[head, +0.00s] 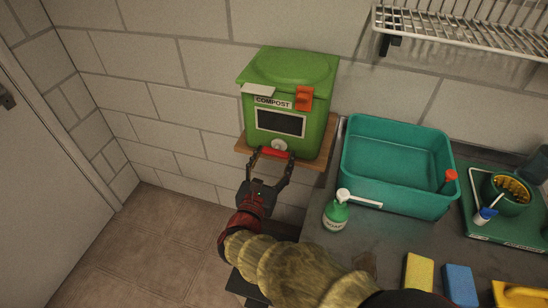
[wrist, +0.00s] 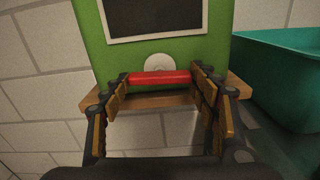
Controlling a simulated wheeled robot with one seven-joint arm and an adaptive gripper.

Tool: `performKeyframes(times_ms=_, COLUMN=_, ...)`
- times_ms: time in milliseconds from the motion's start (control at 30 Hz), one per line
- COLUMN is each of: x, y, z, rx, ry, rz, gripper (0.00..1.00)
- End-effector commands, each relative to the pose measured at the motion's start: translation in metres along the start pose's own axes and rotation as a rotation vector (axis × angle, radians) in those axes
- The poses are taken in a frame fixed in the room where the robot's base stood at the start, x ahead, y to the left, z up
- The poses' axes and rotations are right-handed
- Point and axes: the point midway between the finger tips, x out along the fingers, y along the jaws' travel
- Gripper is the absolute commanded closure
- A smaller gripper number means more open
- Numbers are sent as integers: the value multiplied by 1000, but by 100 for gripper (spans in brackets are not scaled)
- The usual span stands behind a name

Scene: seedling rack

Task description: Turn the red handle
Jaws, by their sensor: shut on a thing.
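The red handle (head: 275,153) is a short horizontal bar low on the front of a green compost bin (head: 318,128). In the wrist view the red handle (wrist: 160,77) lies level in front of a pale round disc (wrist: 158,62). My gripper (head: 272,157) reaches up to the handle from below, and in the wrist view my gripper (wrist: 160,80) has one finger at each end of the bar. The fingers are shut on the handle across its length. The handle's mount behind the bar is mostly hidden.
The bin stands on a wooden shelf (head: 241,146) against a block wall. A wire rack (head: 470,35) hangs above.

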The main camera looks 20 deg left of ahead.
Motion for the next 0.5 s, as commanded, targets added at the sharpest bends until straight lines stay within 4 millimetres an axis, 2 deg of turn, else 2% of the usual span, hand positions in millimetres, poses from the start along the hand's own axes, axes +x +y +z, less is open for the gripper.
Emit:
performKeyframes(times_ms=433, x=-1, y=-1, z=-4, rx=4, ry=7, rz=0, gripper=65)
performKeyframes(times_ms=467, x=-1, y=-1, z=-4, rx=4, ry=7, rz=0, gripper=38)
performKeyframes(times_ms=500, x=-1, y=-1, z=-4, rx=4, ry=6, rz=0, gripper=36)
